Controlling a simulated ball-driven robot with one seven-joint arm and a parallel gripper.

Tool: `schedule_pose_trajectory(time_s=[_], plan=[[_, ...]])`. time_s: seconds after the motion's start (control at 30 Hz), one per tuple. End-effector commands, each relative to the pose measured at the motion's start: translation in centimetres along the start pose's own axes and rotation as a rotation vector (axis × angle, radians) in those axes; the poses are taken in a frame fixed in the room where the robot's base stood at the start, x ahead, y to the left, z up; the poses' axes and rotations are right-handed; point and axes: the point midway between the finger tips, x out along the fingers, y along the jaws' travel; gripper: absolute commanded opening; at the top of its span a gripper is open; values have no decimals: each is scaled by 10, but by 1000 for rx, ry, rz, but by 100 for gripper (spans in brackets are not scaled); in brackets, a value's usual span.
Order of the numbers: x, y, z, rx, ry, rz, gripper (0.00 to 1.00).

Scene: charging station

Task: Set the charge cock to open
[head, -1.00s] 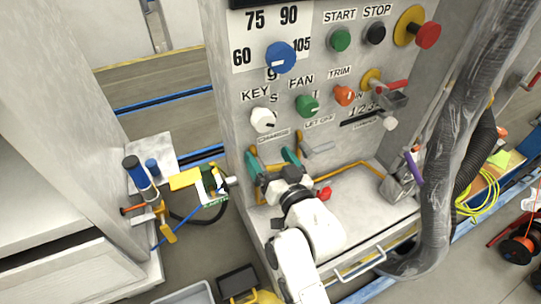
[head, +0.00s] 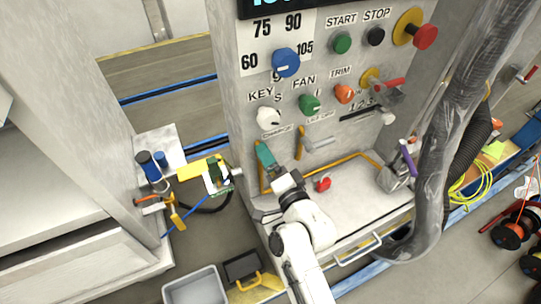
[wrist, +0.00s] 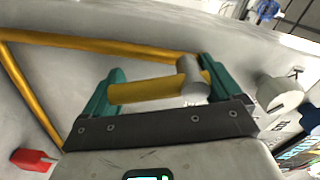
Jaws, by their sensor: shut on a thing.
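The charge cock sits below the CHARGE label (head: 277,131) on the grey panel. In the head view my gripper (head: 267,158) covers most of it, and only one teal finger shows clearly. In the wrist view the cock's yellow lever (wrist: 140,91) runs sideways from a grey hub (wrist: 192,78). My gripper (wrist: 160,86) has one teal finger at the lever's left end and the other at the hub side on the right. It is shut on the lever. The exact contact is hard to see.
The let-off cock (head: 318,142) is close on the right. A white key knob (head: 268,117) is just above. A red knob (head: 323,184) stands on the ledge. A thick hose (head: 436,170) hangs at the right. Yellow pipe (wrist: 90,43) runs behind the lever.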

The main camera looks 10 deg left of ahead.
Motion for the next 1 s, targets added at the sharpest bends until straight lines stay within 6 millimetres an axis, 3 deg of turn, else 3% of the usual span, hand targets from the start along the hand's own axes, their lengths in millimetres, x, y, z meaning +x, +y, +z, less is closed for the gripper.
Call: schedule_pose_trajectory(time_s=[0.4, 1.0], plan=[[-1, 3, 4, 286, 1, 3, 37], [-1, 6, 6, 379, 2, 3, 37]])
